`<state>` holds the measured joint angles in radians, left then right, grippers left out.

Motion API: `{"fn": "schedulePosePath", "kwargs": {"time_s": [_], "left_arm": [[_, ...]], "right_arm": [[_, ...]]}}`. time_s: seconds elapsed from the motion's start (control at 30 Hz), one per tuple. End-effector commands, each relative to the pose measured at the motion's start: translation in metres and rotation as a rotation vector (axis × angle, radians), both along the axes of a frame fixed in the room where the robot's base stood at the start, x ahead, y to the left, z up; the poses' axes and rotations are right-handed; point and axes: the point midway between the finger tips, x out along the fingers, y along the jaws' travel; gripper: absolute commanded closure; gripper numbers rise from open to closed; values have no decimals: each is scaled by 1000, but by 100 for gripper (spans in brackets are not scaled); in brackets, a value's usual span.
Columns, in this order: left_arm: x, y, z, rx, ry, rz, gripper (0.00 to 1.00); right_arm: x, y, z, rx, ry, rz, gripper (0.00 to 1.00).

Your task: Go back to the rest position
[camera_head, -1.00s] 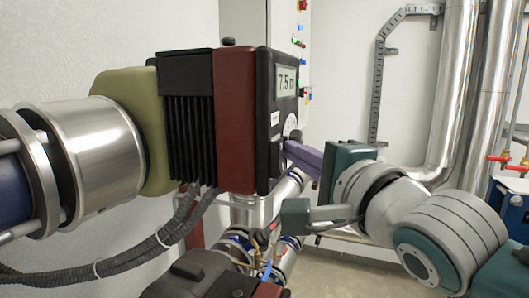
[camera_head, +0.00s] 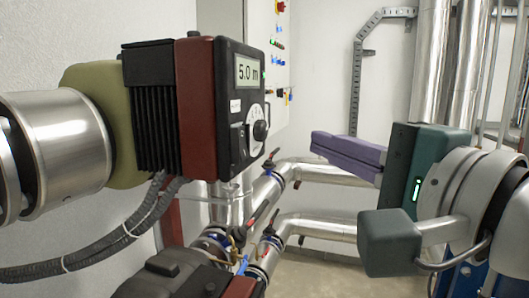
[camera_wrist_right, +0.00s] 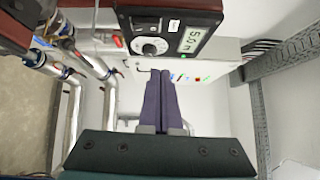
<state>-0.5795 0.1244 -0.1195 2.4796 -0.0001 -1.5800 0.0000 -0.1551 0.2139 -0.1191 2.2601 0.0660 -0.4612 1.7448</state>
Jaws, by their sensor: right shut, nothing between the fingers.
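My right gripper (camera_head: 318,143) has purple fingers and a teal body. In the head view it points left toward the pump controller (camera_head: 192,105), with a clear gap between them. In the right wrist view its fingers (camera_wrist_right: 160,80) lie together, shut and empty. The controller is black and dark red, and its display (camera_head: 249,71) reads "5.0 m". A round knob (camera_head: 261,130) sits below the display. The display and the dial (camera_wrist_right: 155,46) also show at the top of the right wrist view. My left gripper is not in view.
Steel pipes with valves (camera_head: 274,230) run below and behind the controller. A black corrugated cable (camera_head: 95,240) hangs at lower left. A cable tray (camera_head: 357,70) and tall pipes (camera_head: 432,60) stand along the back wall. A white cabinet (camera_head: 262,30) with coloured switches is behind the controller.

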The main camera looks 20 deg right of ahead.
Motion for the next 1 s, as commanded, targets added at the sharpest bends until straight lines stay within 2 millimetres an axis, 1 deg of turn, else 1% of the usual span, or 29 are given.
{"fn": "schedulePosePath", "kwargs": {"time_s": [0.3,0.37,0.47,0.57,0.6,0.67,0.7,0.77,0.8,0.87,0.9,0.97,1.0], "left_arm": [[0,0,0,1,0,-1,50],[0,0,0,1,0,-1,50],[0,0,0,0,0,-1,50],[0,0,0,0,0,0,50],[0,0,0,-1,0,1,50],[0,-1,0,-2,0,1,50],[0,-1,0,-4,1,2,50],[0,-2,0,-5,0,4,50],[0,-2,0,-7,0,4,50],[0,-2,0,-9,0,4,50],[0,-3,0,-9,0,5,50],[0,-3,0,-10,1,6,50],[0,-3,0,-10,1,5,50]], "right_arm": [[-1,0,0,0,2,0,100],[-2,0,-3,-14,11,-2,100],[-7,-1,-21,-121,68,-10,100],[-23,-3,-62,-361,202,3,100],[-34,-4,-83,-489,271,27,100],[-56,-7,-114,-695,379,89,100],[-73,-9,-134,-830,449,150,100],[-100,-12,-160,-1015,540,261,100],[-118,-14,-175,-1125,590,345,100],[-147,-16,-193,-1271,655,487,100],[-166,-18,-203,-1357,688,589,100],[-196,-20,-215,-1470,726,753,100],[-216,-22,-221,-1535,744,871,100]]}}
